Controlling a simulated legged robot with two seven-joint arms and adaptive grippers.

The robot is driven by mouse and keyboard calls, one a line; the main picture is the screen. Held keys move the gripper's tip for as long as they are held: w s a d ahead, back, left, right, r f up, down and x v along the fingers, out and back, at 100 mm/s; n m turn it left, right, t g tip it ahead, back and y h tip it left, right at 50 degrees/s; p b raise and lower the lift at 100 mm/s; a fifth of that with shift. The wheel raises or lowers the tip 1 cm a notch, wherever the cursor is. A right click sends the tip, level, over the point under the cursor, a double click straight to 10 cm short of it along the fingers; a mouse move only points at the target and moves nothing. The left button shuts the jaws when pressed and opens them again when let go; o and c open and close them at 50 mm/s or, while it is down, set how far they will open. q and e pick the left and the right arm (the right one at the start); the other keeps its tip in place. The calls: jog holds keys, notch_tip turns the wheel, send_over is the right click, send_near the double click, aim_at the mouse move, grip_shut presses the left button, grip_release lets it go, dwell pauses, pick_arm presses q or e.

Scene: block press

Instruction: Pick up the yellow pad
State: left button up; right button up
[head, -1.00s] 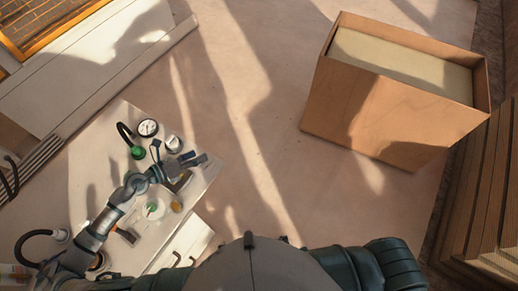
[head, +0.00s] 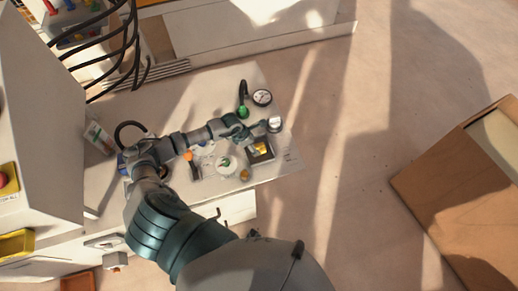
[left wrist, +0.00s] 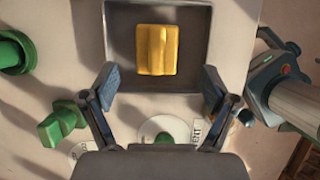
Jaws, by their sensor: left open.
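The yellow pad (left wrist: 157,50) lies inside a dark square recess (left wrist: 116,22) on the pale bench top, ahead of my left gripper in the left wrist view. In the head view the pad (head: 261,147) is small and bright in its dark square. My left gripper (left wrist: 160,84) is open and empty, its two fingers spread wide on the near side of the recess. The pad is not between the fingertips. In the head view my left gripper (head: 254,130) is near the recess, its fingers too small to read.
A green knob (head: 243,112), a gauge (head: 262,97) and a silver cylinder (head: 275,124) stand near the recess. A round white plate with a green piece (head: 225,162) is close by. A large brown box (head: 455,190) stands on the floor at right.

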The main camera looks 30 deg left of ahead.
aim_at(257, 146)
pick_arm(q)
jog(key=x, duration=0.5)
jog(key=shift+w+f, duration=0.3)
jog(key=shift+w, duration=0.1)
jog(key=c, duration=1.2)
